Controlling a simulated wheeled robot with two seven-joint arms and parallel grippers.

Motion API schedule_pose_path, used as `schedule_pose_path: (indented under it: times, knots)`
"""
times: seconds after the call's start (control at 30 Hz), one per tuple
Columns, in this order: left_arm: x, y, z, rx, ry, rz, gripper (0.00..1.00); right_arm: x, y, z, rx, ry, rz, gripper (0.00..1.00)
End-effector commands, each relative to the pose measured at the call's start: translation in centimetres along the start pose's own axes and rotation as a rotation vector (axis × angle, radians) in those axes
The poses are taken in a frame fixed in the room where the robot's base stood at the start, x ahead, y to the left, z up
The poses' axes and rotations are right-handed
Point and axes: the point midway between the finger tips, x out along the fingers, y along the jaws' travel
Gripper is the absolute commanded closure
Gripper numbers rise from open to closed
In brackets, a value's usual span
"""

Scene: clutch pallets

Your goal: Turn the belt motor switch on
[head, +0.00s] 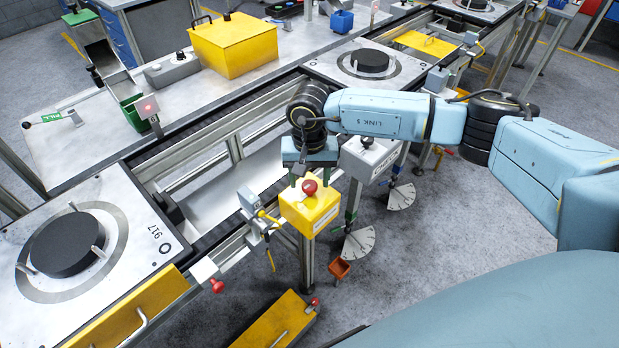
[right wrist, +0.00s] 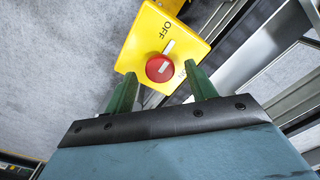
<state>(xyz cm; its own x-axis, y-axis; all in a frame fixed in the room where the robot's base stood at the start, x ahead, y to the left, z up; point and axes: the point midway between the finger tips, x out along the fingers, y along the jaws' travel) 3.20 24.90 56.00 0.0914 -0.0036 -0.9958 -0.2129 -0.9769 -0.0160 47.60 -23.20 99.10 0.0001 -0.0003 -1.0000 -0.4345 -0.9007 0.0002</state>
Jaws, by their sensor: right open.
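The belt motor switch is a yellow box (head: 309,208) on a post beside the conveyor, with a round red knob (head: 309,187) on top. In the right wrist view, the yellow box (right wrist: 140,45) bears the word OFF, and a white bar lies between that word and the red knob (right wrist: 160,68). A second label beside the right finger is partly hidden. My right gripper (head: 311,170) is just above the knob. In the right wrist view its green fingers (right wrist: 163,78) are apart, one on either side of the knob. I cannot tell whether they touch it. My left gripper is not in view.
A grey box (head: 370,157) on a post stands close to the right of the switch. A conveyor with pallets (head: 110,262) runs behind it. A red-knobbed lever (head: 216,285) and a yellow case (head: 275,325) are in front.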

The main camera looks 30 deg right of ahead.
Motion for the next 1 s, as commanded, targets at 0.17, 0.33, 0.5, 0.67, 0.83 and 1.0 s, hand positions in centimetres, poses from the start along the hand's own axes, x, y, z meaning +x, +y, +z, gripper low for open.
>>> schedule_pose_path:
  times: [0.17,0.33,0.5,0.67,0.83,1.0]
  knots:
    - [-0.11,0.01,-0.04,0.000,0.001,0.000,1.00,1.09,0.00,0.03,0.001,-0.001,0.000,0.44]
    - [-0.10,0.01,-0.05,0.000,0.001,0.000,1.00,1.21,-0.01,0.03,0.000,0.000,0.000,0.44]
    - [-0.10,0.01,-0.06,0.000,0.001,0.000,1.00,1.18,-0.01,0.03,0.000,0.000,0.000,0.53]
    - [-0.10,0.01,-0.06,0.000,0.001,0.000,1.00,1.16,-0.01,0.02,0.000,0.000,0.000,0.74]
    - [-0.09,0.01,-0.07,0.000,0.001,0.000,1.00,1.14,-0.01,0.02,0.001,0.000,0.000,0.89]
    - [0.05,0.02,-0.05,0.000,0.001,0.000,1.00,1.16,-0.01,0.01,0.017,0.000,-0.001,0.89]
